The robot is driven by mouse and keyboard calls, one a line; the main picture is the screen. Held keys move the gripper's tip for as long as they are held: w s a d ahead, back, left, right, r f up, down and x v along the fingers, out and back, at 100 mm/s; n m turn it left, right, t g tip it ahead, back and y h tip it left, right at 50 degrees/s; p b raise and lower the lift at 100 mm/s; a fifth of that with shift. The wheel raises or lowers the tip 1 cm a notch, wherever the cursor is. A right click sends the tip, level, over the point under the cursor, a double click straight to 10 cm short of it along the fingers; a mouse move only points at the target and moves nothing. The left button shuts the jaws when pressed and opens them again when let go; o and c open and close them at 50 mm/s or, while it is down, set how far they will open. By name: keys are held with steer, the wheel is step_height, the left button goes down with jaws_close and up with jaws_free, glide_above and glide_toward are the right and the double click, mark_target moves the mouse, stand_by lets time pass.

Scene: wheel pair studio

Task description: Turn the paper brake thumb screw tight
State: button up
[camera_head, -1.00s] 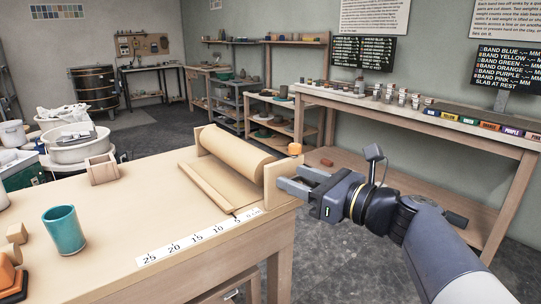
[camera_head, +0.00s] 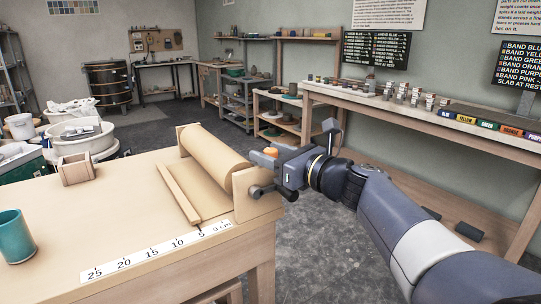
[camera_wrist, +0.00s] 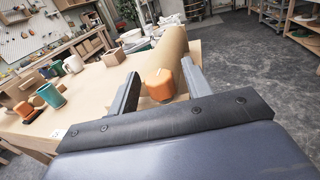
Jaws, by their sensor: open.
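The orange thumb screw (camera_head: 271,152) sits at the top of the wooden end plate (camera_head: 258,197) of the paper roll holder. The tan paper roll (camera_head: 215,158) lies behind that plate, with a sheet drawn out onto the table. My gripper (camera_head: 264,158) is at the screw, coming from the right. In the wrist view, the screw (camera_wrist: 159,84) lies between the two spread fingers of my gripper (camera_wrist: 160,70). The fingers look apart from it, but contact is hard to judge. The screw is partly hidden by my gripper in the head view.
A printed ruler strip (camera_head: 155,252) lies along the table's front. A teal cup (camera_head: 15,238) and a small wooden box (camera_head: 76,170) stand to the left. A long bench (camera_head: 400,108) with small items runs along the right wall. Grey floor lies between.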

steer(key=shift+w+a, duration=0.15)
steer(key=c, duration=1)
steer(key=shift+o, duration=0.2)
steer(key=shift+t, duration=0.3)
steer(key=m+t+h+b, duration=0.2)
steer(key=m+h+b, duration=0.1)
steer(key=h, duration=0.1)
steer(key=shift+f+t, duration=0.15)
steer(key=shift+t, duration=0.15)
steer(key=shift+m+t+h+b, duration=0.65)
steer(key=shift+m+h, duration=0.25)
steer(key=shift+h, duration=0.2)
steer(key=shift+r+m+t+h+b, duration=0.1)
steer(key=shift+m+t+h+b, duration=0.25)
steer(key=shift+m+h+b, duration=1.1)
steer(key=shift+r+m+t+h+b, duration=0.1)
steer(key=shift+m+t+h+b, duration=0.45)
steer(key=shift+h, duration=1.5)
steer(key=shift+m+g, duration=0.25)
steer(key=shift+m, duration=0.05)
